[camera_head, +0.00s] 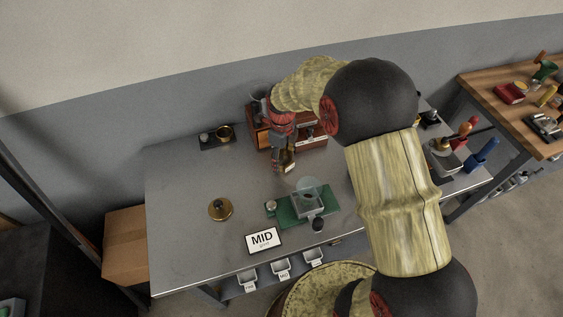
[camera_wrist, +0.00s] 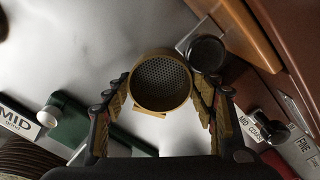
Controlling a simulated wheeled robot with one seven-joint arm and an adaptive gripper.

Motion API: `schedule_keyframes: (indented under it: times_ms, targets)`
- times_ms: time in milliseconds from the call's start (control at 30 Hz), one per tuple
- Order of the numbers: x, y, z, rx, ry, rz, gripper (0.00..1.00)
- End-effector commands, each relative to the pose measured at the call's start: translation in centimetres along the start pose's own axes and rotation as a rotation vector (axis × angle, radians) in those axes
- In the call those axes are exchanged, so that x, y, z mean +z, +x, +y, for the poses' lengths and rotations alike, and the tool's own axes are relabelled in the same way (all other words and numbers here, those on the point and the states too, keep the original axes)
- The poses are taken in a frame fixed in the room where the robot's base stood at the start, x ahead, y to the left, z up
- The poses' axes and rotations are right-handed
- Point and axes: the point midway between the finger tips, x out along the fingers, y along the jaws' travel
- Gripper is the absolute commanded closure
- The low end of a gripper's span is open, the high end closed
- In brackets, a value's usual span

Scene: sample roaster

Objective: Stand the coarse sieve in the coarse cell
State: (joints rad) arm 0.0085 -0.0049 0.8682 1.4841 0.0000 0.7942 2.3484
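My gripper (camera_head: 284,166) points down over the grey table, in front of the wooden rack (camera_head: 262,136). In the wrist view its fingers (camera_wrist: 160,92) are on both sides of a round brass sieve (camera_wrist: 160,108) with a dark perforated mesh and a small tab; they appear closed on its rim. No mark on the sieve tells its grade. The rack also shows in the wrist view (camera_wrist: 285,75), with small white labels that seem to read MID, COARSE and FINE. My arm hides part of the rack, and the inside of the coarse cell is not clearly visible.
A green tray (camera_head: 283,214) with a clear dish and a white MID card (camera_head: 263,239) are in front of my gripper. The left tabletop is mostly clear.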

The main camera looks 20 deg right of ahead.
Motion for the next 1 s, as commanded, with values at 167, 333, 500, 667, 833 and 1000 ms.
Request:
schedule_keyframes:
  times_ms: [167, 333, 500, 667, 833, 1000]
  targets:
    - [0.0, 0.0, 0.0, 0.0, 0.0, 0.0, 0.59]
    - [0.0, 0.0, 0.0, 0.0, 0.0, 0.0, 0.69]
    - [0.0, 0.0, 0.0, 0.0, 0.0, 0.0, 0.76]
    - [0.0, -0.4, 0.0, -0.001, 0.0, -0.001, 0.76]
    - [0.1, -2.7, -0.1, -0.003, 0.0, -0.003, 0.76]
    - [0.1, -6.9, -0.1, -0.003, 0.0, -0.003, 0.76]
